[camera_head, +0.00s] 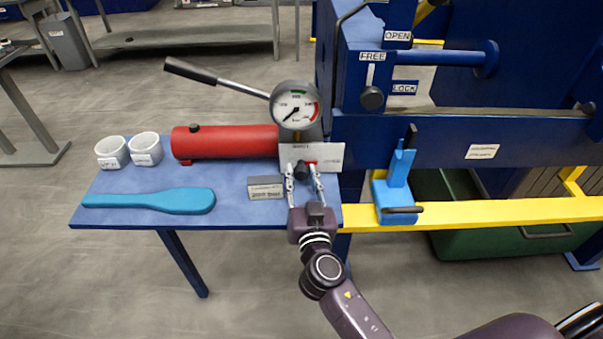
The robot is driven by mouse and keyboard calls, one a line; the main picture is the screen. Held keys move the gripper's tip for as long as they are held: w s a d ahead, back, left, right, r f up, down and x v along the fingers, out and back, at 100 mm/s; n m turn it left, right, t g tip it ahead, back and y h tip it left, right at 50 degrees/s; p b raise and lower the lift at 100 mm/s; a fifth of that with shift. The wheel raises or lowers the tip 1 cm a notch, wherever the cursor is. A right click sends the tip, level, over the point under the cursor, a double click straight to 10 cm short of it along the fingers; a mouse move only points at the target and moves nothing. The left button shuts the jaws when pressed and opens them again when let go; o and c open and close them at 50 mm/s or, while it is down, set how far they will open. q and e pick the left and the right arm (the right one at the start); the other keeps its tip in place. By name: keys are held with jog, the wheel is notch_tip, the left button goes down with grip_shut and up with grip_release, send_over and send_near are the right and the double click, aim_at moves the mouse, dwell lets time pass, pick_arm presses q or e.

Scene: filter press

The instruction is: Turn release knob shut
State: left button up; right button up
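The pump's black-handled lever (190,71) points up to the left. My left gripper is not in view.
The blue side table (240,215) holds two white cups (146,149), a teal paddle (150,200) and a small grey labelled block (265,187) close left of my gripper. The blue press frame (440,140) and yellow rail (480,212) stand to the right.

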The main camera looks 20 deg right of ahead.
jog(key=shift+c, duration=1.2)
jog(key=c, duration=0.4)
jog(key=shift+n, duration=0.4)
jog(key=n+p, duration=0.1)
jog(key=n, duration=0.2)
jog(key=shift+r+n+g, duration=0.1)
jog(key=shift+n+g, duration=0.2)
jog(key=n+p, duration=0.1)
jog(key=n, duration=0.2)
jog(key=n+p, duration=0.1)
jog(key=n, duration=0.2)
jog(key=shift+n+g+h, duration=0.3)
jog(key=shift+g, duration=0.1)
pick_arm(q)
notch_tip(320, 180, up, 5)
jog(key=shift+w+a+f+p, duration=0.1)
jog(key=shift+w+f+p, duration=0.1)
jog(key=shift+p, duration=0.6)
pick_arm(e)
jog(key=n+h, duration=0.1)
jog(key=n, duration=0.4)
jog(key=shift+n, duration=0.4)
